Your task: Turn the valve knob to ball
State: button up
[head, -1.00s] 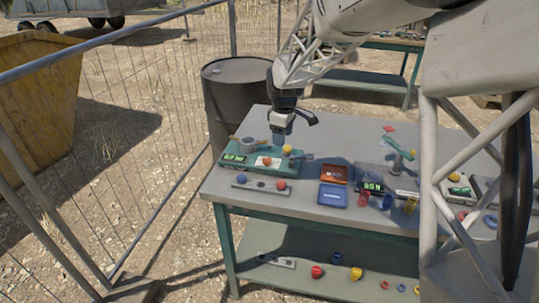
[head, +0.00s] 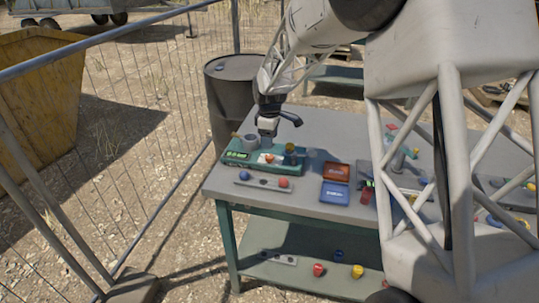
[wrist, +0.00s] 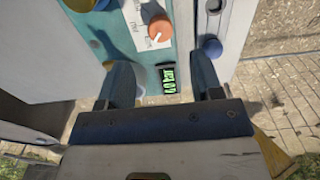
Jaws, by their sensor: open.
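The valve knob is a small orange round knob with a white pointer mark (wrist: 158,26), on a white label with small writing I cannot read. It sits on a teal panel (wrist: 185,12); in the head view it is a small orange spot on the teal box (head: 292,171). A small green-lit display (wrist: 168,80) sits below the knob in the wrist view. My gripper (wrist: 162,78) is open and empty, its two fingers spread either side of the display, with the knob beyond the fingertips. In the head view my gripper (head: 268,134) hangs over the box.
A grey cup (head: 250,143) and a yellow part (head: 290,153) stand on the box near my gripper. A metal bar with a blue and an orange ball (head: 262,184) lies in front. A red and blue case (head: 335,192) lies to the right. A dark barrel (head: 232,88) stands behind.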

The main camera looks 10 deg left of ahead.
aim_at(269, 156)
jog(key=shift+f, duration=3.65)
jog(key=c, duration=0.9)
jog(key=shift+c, duration=0.2)
jog(key=shift+m, duration=0.4)
jog(key=m, duration=0.9)
